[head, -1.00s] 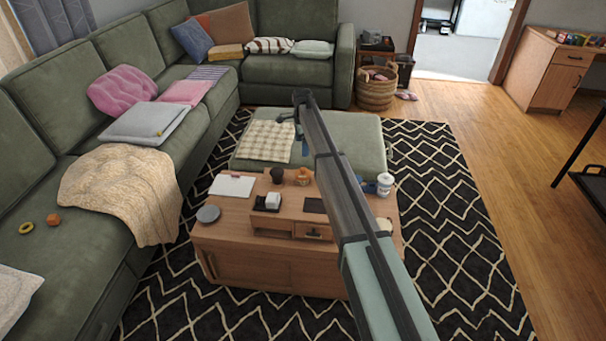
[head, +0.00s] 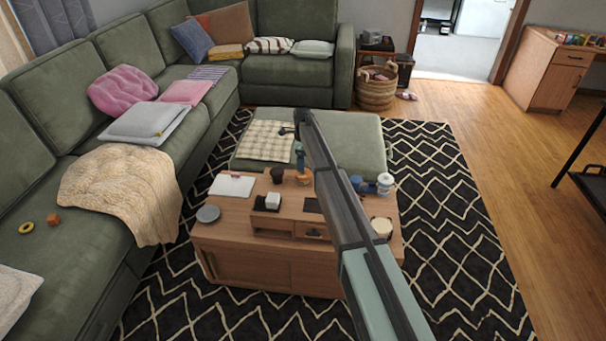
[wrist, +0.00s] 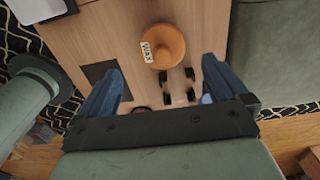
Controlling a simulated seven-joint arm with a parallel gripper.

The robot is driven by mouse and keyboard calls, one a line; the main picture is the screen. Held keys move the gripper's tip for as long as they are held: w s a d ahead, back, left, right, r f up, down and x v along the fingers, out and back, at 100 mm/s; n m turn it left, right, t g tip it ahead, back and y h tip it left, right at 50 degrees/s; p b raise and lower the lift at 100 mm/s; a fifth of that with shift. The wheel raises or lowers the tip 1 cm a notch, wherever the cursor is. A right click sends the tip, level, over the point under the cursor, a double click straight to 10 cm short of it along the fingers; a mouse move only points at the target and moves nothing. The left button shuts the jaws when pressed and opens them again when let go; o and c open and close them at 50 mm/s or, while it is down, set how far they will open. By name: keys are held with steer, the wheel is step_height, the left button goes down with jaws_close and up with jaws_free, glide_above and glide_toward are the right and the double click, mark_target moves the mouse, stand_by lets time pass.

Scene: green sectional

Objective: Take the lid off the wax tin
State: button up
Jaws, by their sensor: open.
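A round orange container (wrist: 170,44) with a small pale label is on the wooden table in the wrist view. In the head view my gripper (head: 300,160) hangs just above and behind the orange container.
The coffee table (head: 225,232) also holds a dark cup (head: 277,174), a white notepad (head: 232,185), a grey disc (head: 208,214), a white-topped jar (head: 385,183) and a round cream thing (head: 382,227). A green ottoman (head: 350,145) stands behind. My arm hides part of the table.

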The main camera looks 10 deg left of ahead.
steer(key=shift+w+d+f, duration=0.1)
steer(key=shift+w+f, duration=0.05)
steer(key=shift+f, duration=3)
steer(key=c, duration=1.1)
steer(key=shift+o, duration=0.2)
steer(key=shift+r, duration=0.1)
